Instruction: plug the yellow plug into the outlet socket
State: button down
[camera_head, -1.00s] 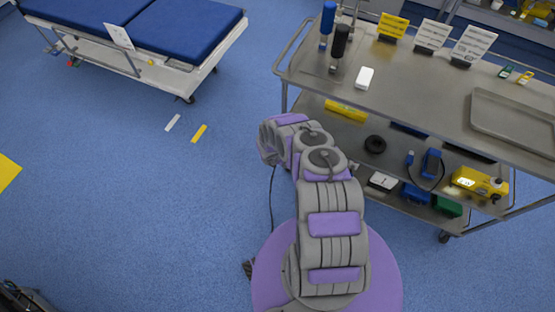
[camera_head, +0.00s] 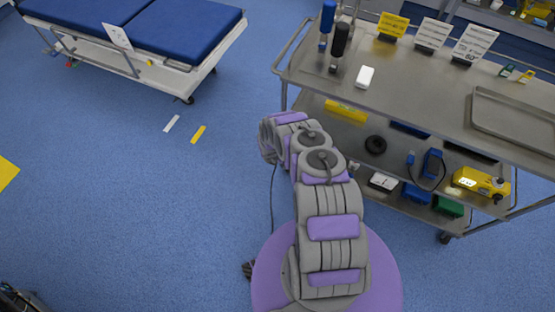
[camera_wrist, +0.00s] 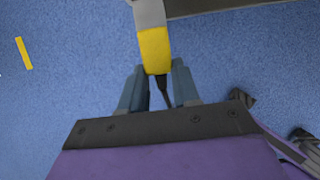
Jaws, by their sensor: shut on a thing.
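The yellow plug (camera_wrist: 155,50) shows in the wrist view between the two fingers of my gripper (camera_wrist: 157,84), which is shut on it. A grey part of it points away from the gripper, and a dark cord runs back from it between the fingers. In the head view my arm reaches out beside the left end of the steel cart; the gripper and plug are hidden behind the arm there. A dark cord (camera_head: 272,205) hangs down to the floor left of my arm. I cannot make out the outlet socket in either view.
The steel cart (camera_head: 420,95) stands to the right, with bottles and signs on top. A blue bed (camera_head: 190,35) stands at the upper left.

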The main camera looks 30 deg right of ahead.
jog(key=shift+w+d+b, duration=0.55)
jog(key=shift+d+b, duration=0.15)
jog(key=shift+b, duration=0.1)
jog(key=c, duration=0.7)
grip_release()
jog(key=shift+c, duration=0.2)
jog(key=p+v, duration=0.8)
jog(key=v, duration=0.9)
jog(key=shift+p, duration=0.3)
jog(key=shift+r, duration=0.1)
